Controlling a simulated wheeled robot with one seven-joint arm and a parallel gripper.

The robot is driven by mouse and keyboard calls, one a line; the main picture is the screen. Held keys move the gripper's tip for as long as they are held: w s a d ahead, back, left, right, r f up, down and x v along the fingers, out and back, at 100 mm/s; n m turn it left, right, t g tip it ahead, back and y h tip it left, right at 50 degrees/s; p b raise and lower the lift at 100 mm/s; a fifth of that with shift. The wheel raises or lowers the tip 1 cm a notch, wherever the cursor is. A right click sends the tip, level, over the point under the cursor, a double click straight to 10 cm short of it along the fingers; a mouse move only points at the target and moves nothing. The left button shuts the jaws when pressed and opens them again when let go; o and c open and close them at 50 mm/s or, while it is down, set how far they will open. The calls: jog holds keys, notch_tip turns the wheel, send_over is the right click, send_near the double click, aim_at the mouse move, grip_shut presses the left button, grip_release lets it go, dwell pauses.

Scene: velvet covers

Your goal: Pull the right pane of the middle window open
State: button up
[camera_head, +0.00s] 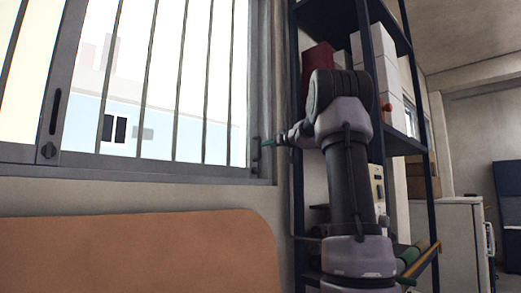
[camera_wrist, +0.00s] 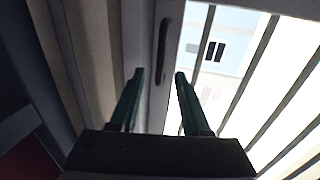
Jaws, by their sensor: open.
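The window (camera_head: 150,165) has a grey metal frame, and its right pane fills much of the left half of the head view, with vertical bars across the glass. A dark upright handle (camera_head: 256,150) sits on the pane's right stile; the wrist view shows a dark handle (camera_wrist: 164,50) on a grey stile. My gripper (camera_head: 268,142) is at the right edge of the window, close to that handle. In the wrist view my gripper's green fingers (camera_wrist: 160,73) are spread and empty, with the handle just beyond the tips. Contact cannot be told.
A dark blue metal shelf (camera_head: 297,170) with boxes stands just right of the window, behind my arm. A brown rounded panel (camera_head: 140,250) lies below the sill.

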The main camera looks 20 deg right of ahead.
aim_at(260, 147)
jog(key=w, duration=0.2)
jog(key=w+a, duration=0.1)
jog(key=w, duration=0.5)
jog(key=shift+a, duration=0.15)
grip_shut()
dwell(1.1)
